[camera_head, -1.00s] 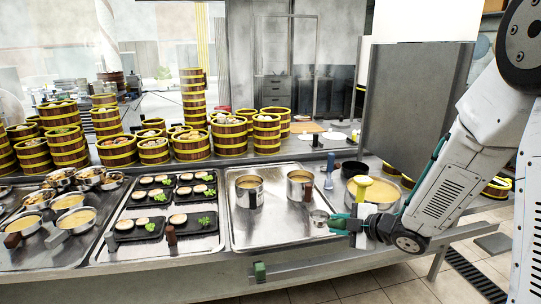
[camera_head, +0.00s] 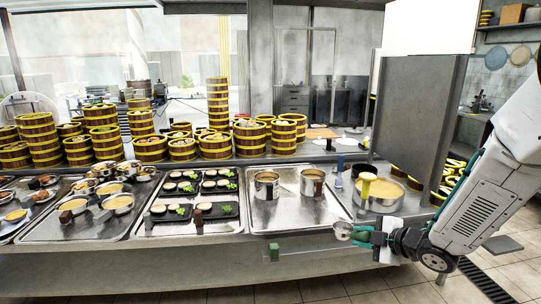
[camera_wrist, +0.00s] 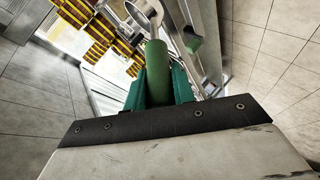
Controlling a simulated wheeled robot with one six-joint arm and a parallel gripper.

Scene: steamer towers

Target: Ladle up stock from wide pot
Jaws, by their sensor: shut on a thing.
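The wide pot (camera_head: 387,201) stands at the right end of the counter in the head view, with pale yellow stock in it. My gripper (camera_head: 366,236) is low and in front of the pot, near the counter's front edge. It is shut on the green handle (camera_wrist: 157,72) of a metal ladle (camera_head: 343,230). The ladle's round bowl points left in the head view, apart from the pot.
An upright yellow-topped object (camera_head: 367,184) overlaps the pot's left side. Two smaller pots (camera_head: 266,187) stand on a steel tray (camera_head: 290,217) to the left. A tall grey panel (camera_head: 416,110) rises behind the pot. A green block (camera_head: 274,251) sits at the counter's front rail.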

